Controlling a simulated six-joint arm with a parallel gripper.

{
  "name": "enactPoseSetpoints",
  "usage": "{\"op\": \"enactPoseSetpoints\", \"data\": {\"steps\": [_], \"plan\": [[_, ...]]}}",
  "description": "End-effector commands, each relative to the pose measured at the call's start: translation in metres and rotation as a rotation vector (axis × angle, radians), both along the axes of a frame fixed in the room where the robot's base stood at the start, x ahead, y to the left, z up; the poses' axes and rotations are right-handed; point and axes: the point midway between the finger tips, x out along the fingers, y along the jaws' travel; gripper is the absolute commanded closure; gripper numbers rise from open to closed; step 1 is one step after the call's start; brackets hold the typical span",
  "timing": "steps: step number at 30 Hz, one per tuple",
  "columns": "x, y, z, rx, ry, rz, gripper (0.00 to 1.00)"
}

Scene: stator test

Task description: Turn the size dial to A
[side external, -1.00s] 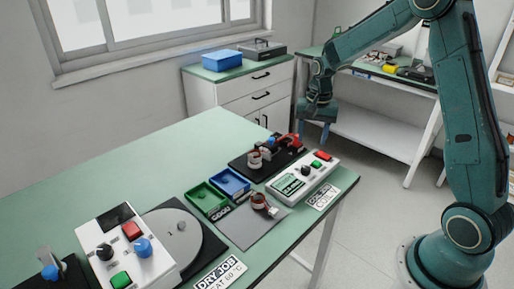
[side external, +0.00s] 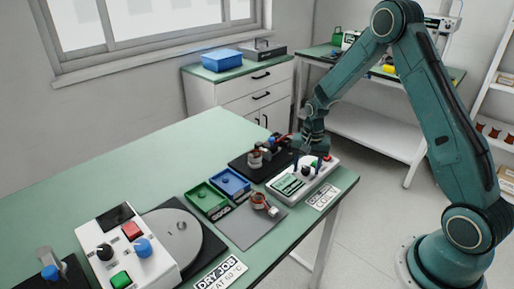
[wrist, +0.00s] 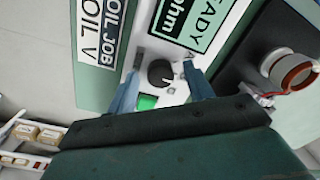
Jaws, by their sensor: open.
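The size dial (wrist: 160,73) is a black round knob on the white tester (side external: 287,186), beside a display reading "READY" and "ohm". In the wrist view, small letters are printed around it; which one it points at is too small to tell. My gripper (wrist: 162,76) is open, with one blue finger on each side of the dial and gaps between fingers and knob. In the side view my gripper (side external: 307,165) is down over the tester, pointing downward. Whether the fingertips reach the knob's height I cannot tell.
A green button (wrist: 147,102) is close to the dial and left finger. A copper-wound stator (wrist: 292,70) on a dark base is at the right. Blue (side external: 230,182) and green trays (side external: 206,198), a grey mat (side external: 250,228) and a turntable (side external: 181,252) fill the table's front.

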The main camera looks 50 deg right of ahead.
Motion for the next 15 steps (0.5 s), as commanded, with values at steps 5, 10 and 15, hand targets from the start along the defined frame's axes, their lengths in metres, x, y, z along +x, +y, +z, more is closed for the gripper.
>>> {"op": "enactPoseSetpoints", "data": {"steps": [5, 10, 15], "plan": [[0.0, 0.0, -0.0012, 0.0, 0.0, 0.0, 0.48], [0.0, 0.0, -0.001, 0.0, 0.0, 0.0, 0.6], [0.0001, -0.0001, -0.0009, 0.0, 0.0, 0.0, 0.93]]}}
